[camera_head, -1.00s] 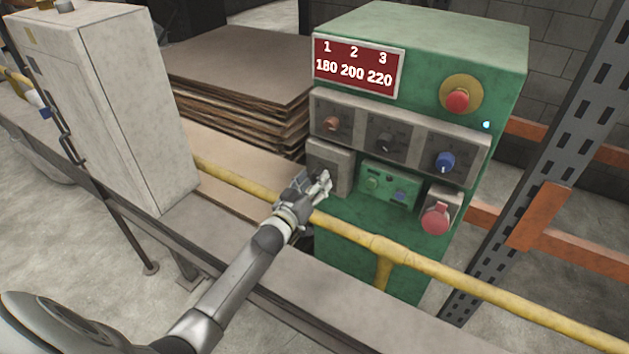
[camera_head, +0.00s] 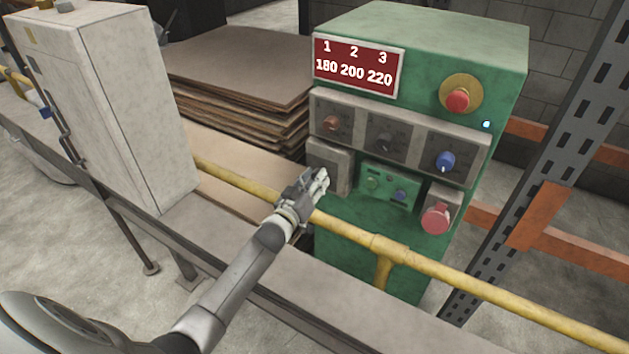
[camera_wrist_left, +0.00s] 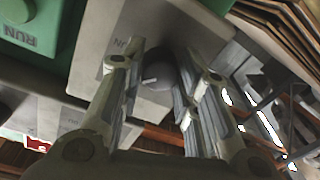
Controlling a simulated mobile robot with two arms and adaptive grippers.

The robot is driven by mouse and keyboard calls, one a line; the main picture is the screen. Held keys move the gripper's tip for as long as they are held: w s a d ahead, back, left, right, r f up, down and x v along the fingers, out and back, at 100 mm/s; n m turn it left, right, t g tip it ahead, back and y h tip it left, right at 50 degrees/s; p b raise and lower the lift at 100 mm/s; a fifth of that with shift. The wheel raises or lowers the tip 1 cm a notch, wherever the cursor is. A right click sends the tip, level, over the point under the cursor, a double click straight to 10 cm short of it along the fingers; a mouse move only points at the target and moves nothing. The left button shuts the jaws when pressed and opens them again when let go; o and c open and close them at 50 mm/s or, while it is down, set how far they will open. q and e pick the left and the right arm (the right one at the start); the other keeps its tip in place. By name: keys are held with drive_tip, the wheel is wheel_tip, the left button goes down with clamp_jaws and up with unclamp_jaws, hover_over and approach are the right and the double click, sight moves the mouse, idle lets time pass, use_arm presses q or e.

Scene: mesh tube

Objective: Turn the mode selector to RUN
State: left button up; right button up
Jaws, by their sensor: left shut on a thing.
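The mode selector is a dark grey knob (camera_wrist_left: 162,72) with a white pointer mark, on a light grey plate (camera_wrist_left: 185,28) in the left wrist view. Part of a label ending in "UN" shows on the plate beside it. In the head view the plate (camera_head: 331,160) is at the lower left of the green cabinet's face, and my gripper hides the knob. My left gripper (camera_head: 322,178) is shut on the knob; its fingers stand on both sides of it in the left wrist view (camera_wrist_left: 172,66). My right gripper is not in view.
The green cabinet (camera_head: 427,45) carries other knobs, a green panel (camera_head: 388,186) and red buttons (camera_head: 457,99). A yellow rail (camera_head: 440,260) runs in front, below my left arm. Stacked sheets (camera_head: 240,60) and a pale cabinet (camera_head: 120,110) stand left.

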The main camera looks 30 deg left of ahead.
use_arm(q)
drive_tip(key=shift+f+m+b, duration=0.1)
drive_tip(key=shift+m+b, duration=1)
drive_tip(key=shift+m, duration=3.3)
drive_tip(key=o, duration=1)
